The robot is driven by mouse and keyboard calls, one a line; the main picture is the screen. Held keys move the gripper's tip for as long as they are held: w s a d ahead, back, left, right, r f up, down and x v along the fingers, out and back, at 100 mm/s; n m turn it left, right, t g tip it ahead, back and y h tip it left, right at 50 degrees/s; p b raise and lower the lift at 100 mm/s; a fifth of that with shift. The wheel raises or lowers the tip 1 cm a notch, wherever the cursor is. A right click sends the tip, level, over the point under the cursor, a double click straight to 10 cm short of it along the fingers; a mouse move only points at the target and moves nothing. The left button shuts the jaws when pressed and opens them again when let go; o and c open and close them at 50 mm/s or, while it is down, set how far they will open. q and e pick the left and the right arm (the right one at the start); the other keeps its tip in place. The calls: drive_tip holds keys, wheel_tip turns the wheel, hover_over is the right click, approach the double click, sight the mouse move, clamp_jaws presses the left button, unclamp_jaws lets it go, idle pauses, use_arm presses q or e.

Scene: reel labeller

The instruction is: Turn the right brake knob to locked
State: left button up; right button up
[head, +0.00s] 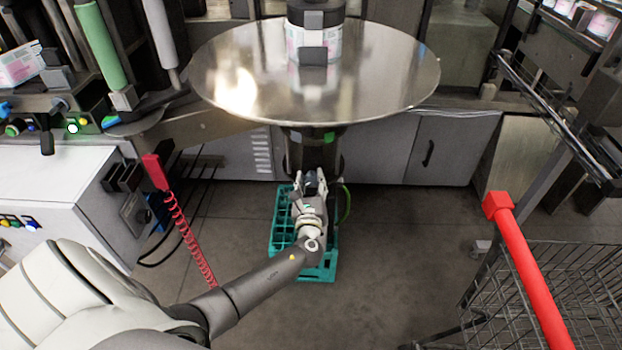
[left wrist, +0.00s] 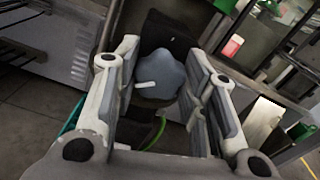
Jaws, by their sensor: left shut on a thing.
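The brake knob (left wrist: 162,75) is a grey-blue lobed knob with a white pointer mark on its left side in the left wrist view. It sits in front of a dark housing below the round metal reel table (head: 225,75). My left gripper (head: 311,182) reaches forward under the table's near edge. In the head view the gripper mostly hides the knob. I cannot read any locked or unlocked marking. My right gripper is not in view.
A teal crate (head: 318,270) stands on the floor below my left gripper. A red coiled cable (head: 185,228) hangs at left beside a white cabinet (head: 50,185). A wire cart with a red handle (head: 525,265) stands at right. A labelled reel (head: 312,42) sits on the table.

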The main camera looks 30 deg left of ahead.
use_arm(q)
drive_tip(key=shift+m, duration=0.6)
drive_tip(key=shift+f, duration=0.1)
drive_tip(key=o, duration=1)
drive_tip(key=v, duration=1.2)
